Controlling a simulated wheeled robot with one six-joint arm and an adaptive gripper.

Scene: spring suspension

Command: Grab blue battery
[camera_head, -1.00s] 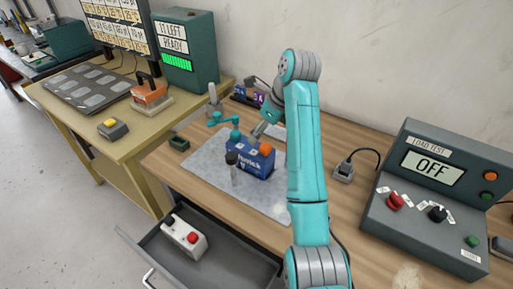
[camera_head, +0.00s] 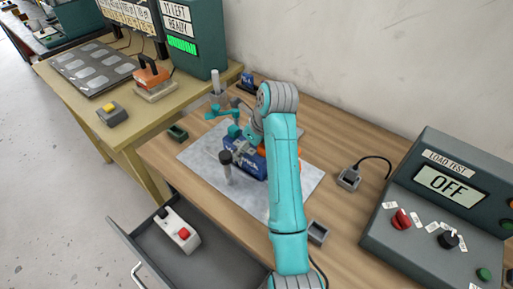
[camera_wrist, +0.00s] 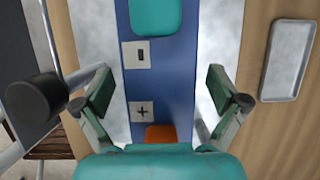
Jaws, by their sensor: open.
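The blue battery (camera_head: 246,161) stands on the grey mat on the wooden bench, partly hidden behind my arm in the head view. In the wrist view, the blue battery (camera_wrist: 180,70) runs up the middle, with minus and plus labels, a teal part at the top and an orange cap below. My gripper (camera_wrist: 160,92) is open above it, one finger on each side, with visible gaps between the fingers and the battery's sides. In the head view, my gripper (camera_head: 253,128) is at the battery, its fingertips mostly hidden.
A black-topped post (camera_head: 226,165) stands close in front of the battery and shows at the wrist view's left (camera_wrist: 33,103). A teal clamp (camera_head: 224,112) is behind it. A load tester (camera_head: 430,210) stands right.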

